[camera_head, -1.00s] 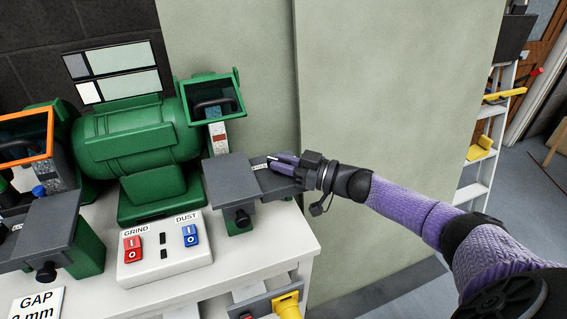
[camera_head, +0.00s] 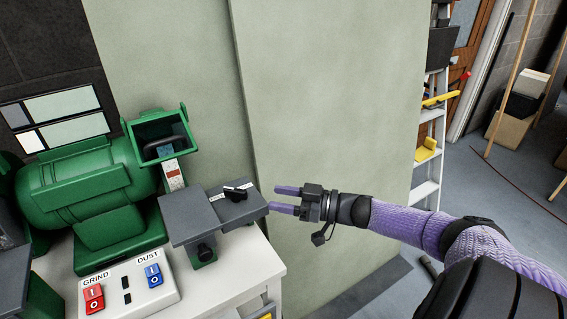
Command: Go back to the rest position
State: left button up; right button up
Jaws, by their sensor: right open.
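My right gripper (camera_head: 285,199) is open and empty, with its two purple fingers pointing left. The gripper is apart from the knob. My purple right arm comes in from the lower right. My left gripper is not in view.
A green bench grinder (camera_head: 85,195) stands on a white bench (camera_head: 226,272) at left. A switch box (camera_head: 125,285) with red GRIND and blue DUST switches sits in front. A pale green panel (camera_head: 310,120) is behind the gripper. A ladder (camera_head: 428,150) stands at right.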

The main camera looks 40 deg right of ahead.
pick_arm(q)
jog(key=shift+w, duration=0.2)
pick_arm(e)
jog(key=shift+s+d, duration=0.15)
jog(key=shift+s, duration=0.1)
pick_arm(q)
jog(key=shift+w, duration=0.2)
pick_arm(e)
jog(key=s+f+m+g+h, duration=0.2)
jog(key=s+f+h, duration=0.3)
jog(key=f, duration=0.7)
jog(key=s+f+m+g+h, duration=0.25)
jog(key=s+f+h, duration=0.2)
jog(key=f, duration=0.75)
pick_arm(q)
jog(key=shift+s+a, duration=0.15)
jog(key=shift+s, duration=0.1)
pick_arm(e)
jog(key=s+a+f+g, duration=0.3)
jog(key=s+a+f, duration=0.1)
jog(key=s, duration=0.5)
jog(key=s+a+f+g, duration=0.4)
jog(key=s+a+f, duration=0.1)
jog(key=s, duration=0.4)
jog(key=s+a+f+g, duration=0.3)
jog(key=s+a, duration=0.3)
jog(key=s, duration=0.3)
jog(key=shift+a+f+n, duration=0.35)
jog(key=shift+a+f, duration=0.05)
jog(key=shift+f, duration=0.45)
